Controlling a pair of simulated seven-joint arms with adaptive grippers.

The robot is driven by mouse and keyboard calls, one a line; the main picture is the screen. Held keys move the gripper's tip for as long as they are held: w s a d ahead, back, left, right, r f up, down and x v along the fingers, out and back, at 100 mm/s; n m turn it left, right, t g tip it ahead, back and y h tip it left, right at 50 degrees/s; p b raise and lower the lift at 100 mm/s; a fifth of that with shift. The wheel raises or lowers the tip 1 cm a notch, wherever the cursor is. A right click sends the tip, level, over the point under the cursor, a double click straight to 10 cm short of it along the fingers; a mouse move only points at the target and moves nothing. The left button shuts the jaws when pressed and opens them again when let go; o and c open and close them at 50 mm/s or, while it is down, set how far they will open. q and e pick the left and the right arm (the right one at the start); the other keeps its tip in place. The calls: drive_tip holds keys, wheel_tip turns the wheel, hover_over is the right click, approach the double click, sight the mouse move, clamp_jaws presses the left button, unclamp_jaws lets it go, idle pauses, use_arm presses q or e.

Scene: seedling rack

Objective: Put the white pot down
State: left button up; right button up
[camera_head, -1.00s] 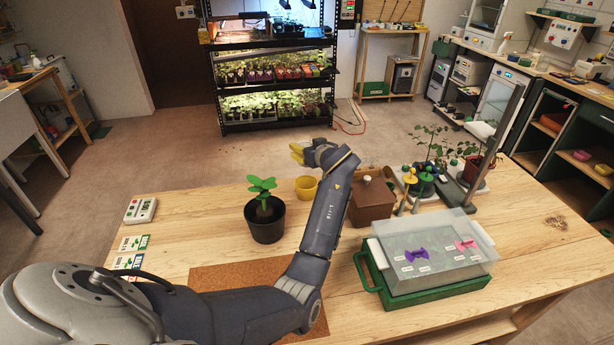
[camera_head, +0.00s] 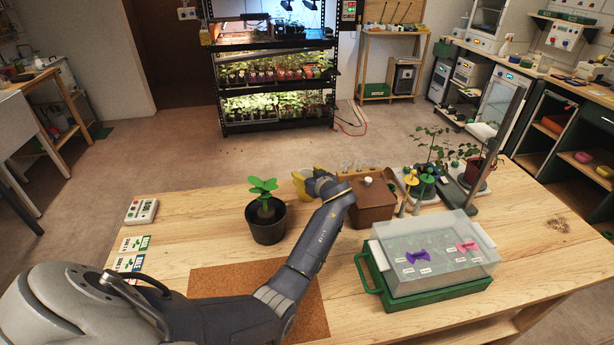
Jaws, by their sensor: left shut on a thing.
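My left gripper (camera_head: 308,182), with yellow fingertips, is low over the back middle of the table. It is shut on the white pot (camera_head: 307,172), a pale rim of which shows at the fingers. The hand hides most of the pot, and I cannot tell whether its base touches the wooden table (camera_head: 215,215). The yellow pot that stood at this spot cannot be told apart from the yellow fingers. My right gripper is not in view.
A black pot (camera_head: 267,231) with a green plant stands left of the hand. A brown box (camera_head: 371,204) is close on its right. A green tray with a clear cover (camera_head: 440,240) is at front right. A cork mat (camera_head: 215,280) lies under my arm.

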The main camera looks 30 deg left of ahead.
use_arm(q)
drive_tip(key=shift+f, duration=0.65)
drive_tip(key=o, duration=1.1)
drive_tip(key=shift+r, duration=0.2)
drive_tip(key=v, duration=0.7)
drive_tip(key=shift+d+r, duration=0.2)
drive_tip(key=shift+r, duration=0.3)
